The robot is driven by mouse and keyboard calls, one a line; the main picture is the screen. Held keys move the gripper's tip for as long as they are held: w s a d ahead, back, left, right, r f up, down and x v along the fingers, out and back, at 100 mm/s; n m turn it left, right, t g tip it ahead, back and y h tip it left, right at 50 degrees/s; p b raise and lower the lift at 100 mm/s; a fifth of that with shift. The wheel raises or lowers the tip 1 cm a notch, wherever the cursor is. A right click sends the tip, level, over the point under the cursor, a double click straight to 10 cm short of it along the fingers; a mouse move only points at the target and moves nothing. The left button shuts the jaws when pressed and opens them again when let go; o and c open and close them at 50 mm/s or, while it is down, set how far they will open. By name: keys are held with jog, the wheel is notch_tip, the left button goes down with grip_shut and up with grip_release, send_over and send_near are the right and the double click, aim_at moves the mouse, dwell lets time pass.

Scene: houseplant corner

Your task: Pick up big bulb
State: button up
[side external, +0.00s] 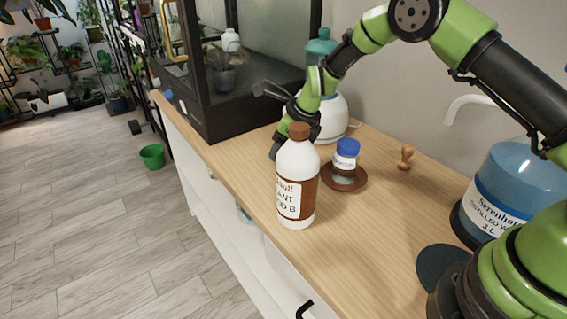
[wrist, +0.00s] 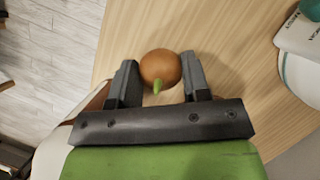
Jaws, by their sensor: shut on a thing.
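The big bulb (wrist: 160,68) is a round orange-brown ball with a small green sprout. It shows in the wrist view between the two grey fingers of my gripper (wrist: 160,63), which are shut on it, one on each side. In the side view my gripper (side external: 276,148) is low over the wooden counter, partly behind a white bottle. The bulb is hidden there behind the bottle. I cannot tell whether it touches the counter.
The tall white bottle (side external: 297,185) with a brown cap stands close in front. A blue-lidded jar (side external: 346,155) stands on a brown saucer (side external: 357,182). A dark glass cabinet (side external: 230,115) stands behind. A blue water jug (side external: 510,190) is right. The counter's front middle is clear.

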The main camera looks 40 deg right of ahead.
notch_tip(320, 180, up, 12)
jog(key=shift+f, duration=0.25)
